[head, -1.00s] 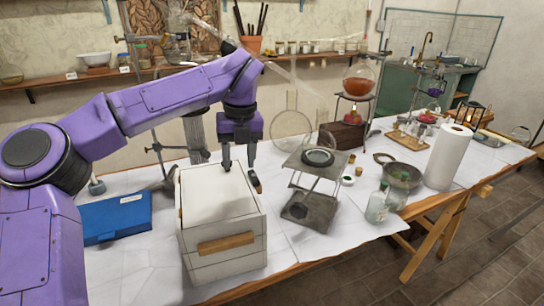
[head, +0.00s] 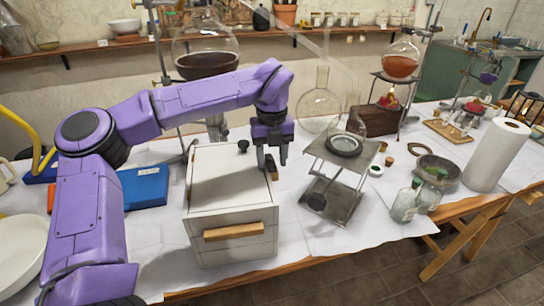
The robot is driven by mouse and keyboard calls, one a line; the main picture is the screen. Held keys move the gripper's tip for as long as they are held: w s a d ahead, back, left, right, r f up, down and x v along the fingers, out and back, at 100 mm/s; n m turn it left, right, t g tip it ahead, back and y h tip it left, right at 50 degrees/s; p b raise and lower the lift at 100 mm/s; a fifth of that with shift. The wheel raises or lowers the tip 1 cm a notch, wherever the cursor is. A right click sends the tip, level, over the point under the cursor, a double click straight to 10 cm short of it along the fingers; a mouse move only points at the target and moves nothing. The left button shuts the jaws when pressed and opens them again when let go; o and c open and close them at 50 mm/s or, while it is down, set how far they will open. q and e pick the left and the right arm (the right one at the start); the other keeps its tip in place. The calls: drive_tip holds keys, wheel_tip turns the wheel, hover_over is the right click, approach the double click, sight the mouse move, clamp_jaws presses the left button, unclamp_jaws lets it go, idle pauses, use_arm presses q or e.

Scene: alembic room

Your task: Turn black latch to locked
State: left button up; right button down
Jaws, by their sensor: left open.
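A white box (head: 232,186) with a wooden handle (head: 233,231) on its front stands on the table. A small black knob-like piece, which looks like the black latch (head: 243,146), stands at the back of its top. I cannot tell whether it is locked. A small brown piece (head: 273,172) sits at the right edge of the top. My left gripper (head: 273,158) is open and points down over that right edge, close to the brown piece and to the right of the black latch. Contact is unclear. My right gripper is not in view.
A metal stand (head: 341,161) with a dish is close right of the box. A round glass flask (head: 318,108) stands behind it. A blue case (head: 143,188) lies left of the box. Bottles (head: 405,202) and a paper roll (head: 497,154) stand farther right.

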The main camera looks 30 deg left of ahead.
use_arm(q)
drive_tip(key=shift+s+r, duration=0.15)
drive_tip(key=shift+s, duration=0.15)
drive_tip(key=shift+w, duration=0.15)
clamp_jaws()
